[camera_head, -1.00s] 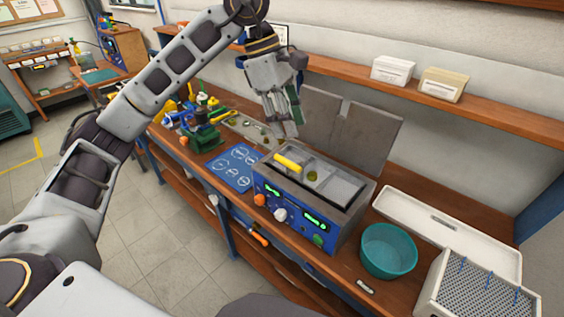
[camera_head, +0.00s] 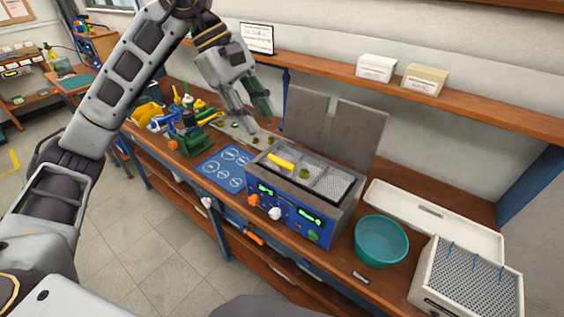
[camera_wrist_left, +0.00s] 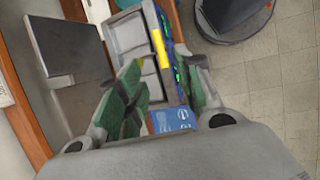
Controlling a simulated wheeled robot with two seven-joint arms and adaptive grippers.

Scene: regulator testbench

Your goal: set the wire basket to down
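The wire basket (camera_head: 328,182) shows as grey mesh in the top of the blue bath unit (camera_head: 290,213). Its yellow handle (camera_head: 281,161) lies at the left end of the opening; I cannot tell how deep the basket sits. The handle also shows in the left wrist view (camera_wrist_left: 159,48), ahead of the fingers. My left gripper (camera_head: 256,126) is open and empty, above the bench behind and left of the bath, apart from the handle. In the left wrist view its green-padded fingers (camera_wrist_left: 165,72) are spread. My right gripper is not in view.
A grey lid (camera_head: 335,127) stands upright behind the bath. A teal bowl (camera_head: 381,243), a white tray (camera_head: 425,217) and a perforated rack (camera_head: 468,278) stand to the right. A blue mat (camera_head: 225,168) and a green vise (camera_head: 188,140) are to the left. A shelf (camera_head: 460,103) runs above.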

